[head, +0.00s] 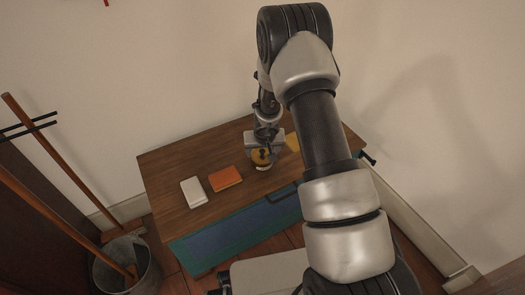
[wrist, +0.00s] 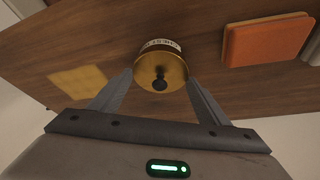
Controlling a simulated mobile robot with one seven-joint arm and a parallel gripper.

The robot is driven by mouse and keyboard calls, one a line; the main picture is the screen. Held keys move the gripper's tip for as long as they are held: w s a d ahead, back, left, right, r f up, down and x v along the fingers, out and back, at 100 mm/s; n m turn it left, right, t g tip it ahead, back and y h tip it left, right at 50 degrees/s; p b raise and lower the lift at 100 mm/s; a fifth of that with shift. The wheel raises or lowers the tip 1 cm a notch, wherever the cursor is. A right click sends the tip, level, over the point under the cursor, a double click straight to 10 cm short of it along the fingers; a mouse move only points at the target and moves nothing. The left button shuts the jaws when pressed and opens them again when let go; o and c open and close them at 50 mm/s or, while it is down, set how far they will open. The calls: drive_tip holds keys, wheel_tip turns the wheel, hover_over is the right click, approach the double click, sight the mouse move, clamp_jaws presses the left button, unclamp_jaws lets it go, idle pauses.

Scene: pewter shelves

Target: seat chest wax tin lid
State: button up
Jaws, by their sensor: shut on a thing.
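I cannot tell whether the lid is fully down or slightly above the tin.
An orange box (head: 226,179) and a white box (head: 193,192) lie left of the tin on the wooden chest top (head: 165,170). A yellow square (head: 292,142) lies to the right. A metal bucket (head: 128,264) stands on the floor at left.

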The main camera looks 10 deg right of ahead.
drive_tip(key=shift+f+b, duration=0.4)
drive_tip(key=shift+f, duration=0.15)
idle(0.7)
drive_tip(key=o, duration=1.1)
drive_tip(key=shift+o, duration=0.2)
drive_tip(key=shift+r, duration=0.1)
drive_tip(key=shift+r+p, duration=3.45)
drive_tip(key=shift+p, duration=0.15)
